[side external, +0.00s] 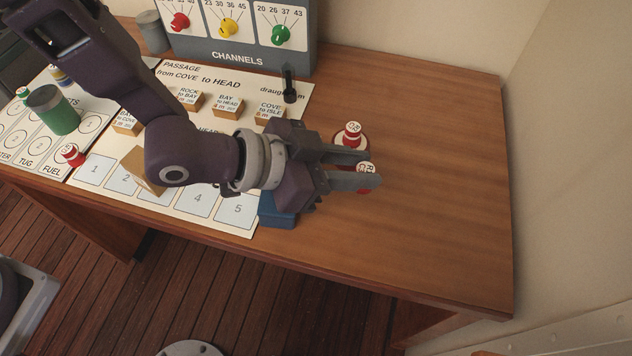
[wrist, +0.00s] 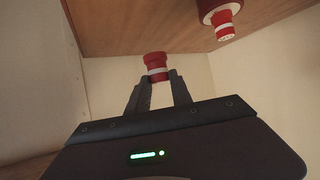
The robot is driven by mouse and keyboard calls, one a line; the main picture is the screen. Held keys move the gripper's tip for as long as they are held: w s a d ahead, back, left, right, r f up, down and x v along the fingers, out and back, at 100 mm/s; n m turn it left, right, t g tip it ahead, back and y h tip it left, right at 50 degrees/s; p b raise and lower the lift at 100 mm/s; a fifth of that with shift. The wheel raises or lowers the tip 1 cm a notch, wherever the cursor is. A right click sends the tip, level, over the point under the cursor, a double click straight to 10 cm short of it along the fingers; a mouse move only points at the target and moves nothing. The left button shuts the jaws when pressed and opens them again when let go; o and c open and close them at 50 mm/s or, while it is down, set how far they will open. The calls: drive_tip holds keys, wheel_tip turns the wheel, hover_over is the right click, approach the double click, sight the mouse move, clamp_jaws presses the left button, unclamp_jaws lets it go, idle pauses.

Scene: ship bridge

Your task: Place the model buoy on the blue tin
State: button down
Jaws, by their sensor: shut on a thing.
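My gripper (side external: 362,168) is shut on a small red buoy with a white band and a marked white top (side external: 367,167). In the wrist view the held buoy (wrist: 156,66) is between the fingertips (wrist: 158,82). The fingers cover part of it in the side view, and I cannot tell its height above the desk. A blue box-shaped thing (side external: 277,214), apparently the blue tin, sits near the desk's front edge under my gripper, which hides much of it. A second red-and-white buoy (side external: 352,130) stands on a round red-and-white base (side external: 339,140) just behind the fingers; it also shows in the wrist view (wrist: 225,27).
A channels panel (side external: 240,58) with knobs stands at the back. Left are a chart board (side external: 300,92) with several wooden blocks, a dark upright peg (side external: 289,85), a green cup (side external: 55,110) and a small red piece (side external: 72,155). The desk's right side (side external: 440,180) is clear.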

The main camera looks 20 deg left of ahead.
drive_tip(key=s+a+r+m+g+h, duration=0.1)
drive_tip(key=a+r+m+g, duration=0.15)
drive_tip(key=a, duration=0.35)
drive_tip(key=a+r+m+g+h, duration=0.1)
drive_tip(key=a+r+m, duration=0.1)
drive_tip(key=a+r, duration=0.3)
drive_tip(key=shift+g, duration=0.45)
drive_tip(key=f, duration=0.3)
drive_tip(key=a+f, duration=0.1)
drive_tip(key=f, duration=0.3)
drive_tip(key=a+f, duration=0.1)
drive_tip(key=f, duration=0.2)
drive_tip(key=shift+s+a+f, duration=0.15)
drive_tip(key=shift+s+f, duration=0.1)
drive_tip(key=shift+f, duration=0.15)
drive_tip(key=shift+f, duration=0.1)
drive_tip(key=shift+f, duration=0.35)
drive_tip(key=c, duration=1.1)
unclamp_jaws()
drive_tip(key=shift+c, duration=0.2)
